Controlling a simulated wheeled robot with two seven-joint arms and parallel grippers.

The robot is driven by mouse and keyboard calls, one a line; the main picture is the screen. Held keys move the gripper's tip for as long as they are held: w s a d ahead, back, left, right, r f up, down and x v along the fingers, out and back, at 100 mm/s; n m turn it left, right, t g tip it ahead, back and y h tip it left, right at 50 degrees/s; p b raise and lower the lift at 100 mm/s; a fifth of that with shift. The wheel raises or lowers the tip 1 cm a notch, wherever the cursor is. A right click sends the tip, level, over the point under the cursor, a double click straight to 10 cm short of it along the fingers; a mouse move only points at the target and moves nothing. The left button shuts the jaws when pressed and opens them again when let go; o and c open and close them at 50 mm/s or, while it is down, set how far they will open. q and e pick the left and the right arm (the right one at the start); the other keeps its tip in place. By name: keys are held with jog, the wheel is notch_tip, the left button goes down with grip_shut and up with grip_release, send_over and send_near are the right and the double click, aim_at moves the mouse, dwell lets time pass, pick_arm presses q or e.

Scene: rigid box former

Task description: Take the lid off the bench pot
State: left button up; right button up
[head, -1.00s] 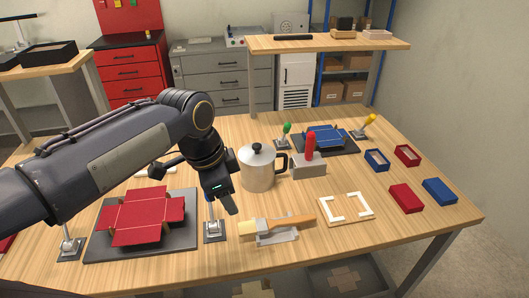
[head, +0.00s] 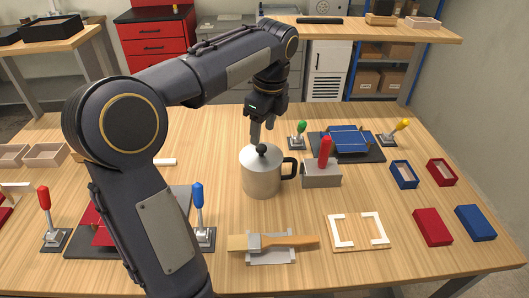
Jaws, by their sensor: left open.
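The bench pot (head: 262,181) is a silver metal pot with a black handle on its right side, standing upright on the wooden table. Its lid (head: 250,156) is on the pot, with a round black knob (head: 262,149) on top. My left gripper (head: 256,140) is open and points down, its fingertips just above or at the knob. I cannot tell whether the fingers touch the knob or stand around it. My right gripper is not in view.
A grey block with a red handle (head: 324,153) stands close to the pot's right. A wooden-handled brush (head: 290,240) lies in front. A blue flat box form (head: 349,140) sits behind right. Red and blue lids and trays lie at the right.

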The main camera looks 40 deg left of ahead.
aim_at(261, 147)
pick_arm(q)
jog(key=f, duration=0.5)
jog(key=shift+w+a+f, duration=0.15)
jog(key=shift+a+f, duration=0.1)
jog(key=shift+a, duration=0.1)
jog(key=shift+c, duration=0.3)
jog(key=c, duration=1)
